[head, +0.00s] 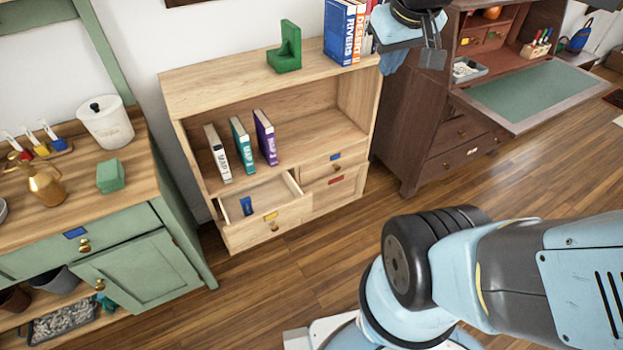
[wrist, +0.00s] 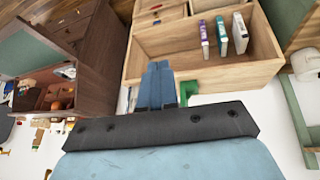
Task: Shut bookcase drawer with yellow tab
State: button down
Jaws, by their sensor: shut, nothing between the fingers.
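The wooden bookcase (head: 215,90) stands against the wall in the head view and shows upside down in the wrist view (wrist: 230,72). Its lower left drawer (head: 240,236) is pulled out, with a yellow tab (head: 270,216) and a round brass knob (head: 274,227) on its front. A small blue item (head: 246,206) lies inside the drawer. My gripper (head: 432,60) is up at the right of the bookcase top, well above and away from the drawer. Its fingers are together and empty in the wrist view (wrist: 160,66). The yellow tab cannot be made out there.
The blue-tab drawer (head: 335,167) and red-tab drawer (head: 330,195) beside it look shut. Several books and a green bookend (head: 286,50) stand on the bookcase. A green cabinet (head: 145,270) is close on the left, a dark desk (head: 430,130) on the right. The floor in front is clear.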

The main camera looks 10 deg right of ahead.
jog(key=w+d+f+n+h, duration=0.1)
jog(key=w+d+f+n, duration=0.15)
jog(key=w+f, duration=0.35)
jog(key=w+d+f+n, duration=0.2)
jog(key=w+f+n, duration=0.15)
jog(key=w, duration=0.35)
jog(key=w+d+f+n+g, duration=0.1)
jog(key=w+d+f+n, duration=0.1)
jog(key=w+f, duration=0.55)
jog(key=n+y, duration=0.8)
jog(key=n, duration=0.3)
send_near(309, 200)
notch_tip(309, 200, down, 4)
jog(key=s+a, duration=0.1)
jog(key=s, duration=0.1)
jog(key=shift+w+a, duration=0.25)
jog(key=shift+w, duration=0.4)
jog(key=shift+w+a, duration=0.25)
jog(key=shift+w, duration=0.35)
jog(key=shift+w+a, duration=0.25)
jog(key=shift+w, duration=0.4)
